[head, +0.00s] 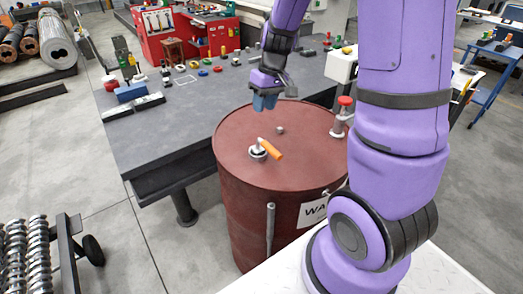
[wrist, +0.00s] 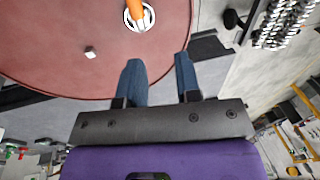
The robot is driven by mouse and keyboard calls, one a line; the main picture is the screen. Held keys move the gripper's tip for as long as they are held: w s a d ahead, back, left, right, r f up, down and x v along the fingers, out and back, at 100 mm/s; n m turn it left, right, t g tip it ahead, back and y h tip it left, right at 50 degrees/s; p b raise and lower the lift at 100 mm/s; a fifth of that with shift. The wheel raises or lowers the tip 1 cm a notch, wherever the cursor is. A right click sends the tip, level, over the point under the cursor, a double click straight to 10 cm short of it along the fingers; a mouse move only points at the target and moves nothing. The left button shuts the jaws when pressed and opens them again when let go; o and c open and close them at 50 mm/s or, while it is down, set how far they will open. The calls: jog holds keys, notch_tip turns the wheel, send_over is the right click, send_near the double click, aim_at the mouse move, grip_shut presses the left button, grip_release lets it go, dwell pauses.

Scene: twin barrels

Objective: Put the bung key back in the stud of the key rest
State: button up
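The orange-handled piece, which looks like the bung key (head: 270,148), is on the top of a dark red barrel (head: 225,150). It leans over a round silver fitting (head: 257,153); I cannot tell whether it is seated in it. In the wrist view the orange handle (wrist: 135,8) is at the top edge, over the white-ringed fitting (wrist: 148,18). A small grey stud (head: 280,130) stands on the barrel top behind the key; I cannot tell whether it belongs to the key rest. My gripper (head: 264,103) is above the barrel's far side, its blue fingers (wrist: 158,75) apart and empty.
A red-topped metal fitting (head: 344,112) stands at the barrel's right rim, close to my arm. A dark workbench (head: 190,120) with small coloured parts lies behind and left. A silver rod (head: 270,228) is upright on the barrel's front. My arm hides the area at right.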

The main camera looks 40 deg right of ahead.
send_over(264, 140)
jog(key=d, duration=0.2)
notch_tip(264, 140, down, 7)
jog(key=shift+g, duration=0.4)
jog(key=f, duration=0.3)
jog(key=a+f, duration=0.1)
jog(key=f, duration=0.3)
jog(key=a+f, duration=0.1)
jog(key=f, duration=0.2)
jog(key=shift+a+f, duration=0.25)
jog(key=shift+f, duration=0.1)
jog(key=shift+c, duration=0.2)
grip_shut()
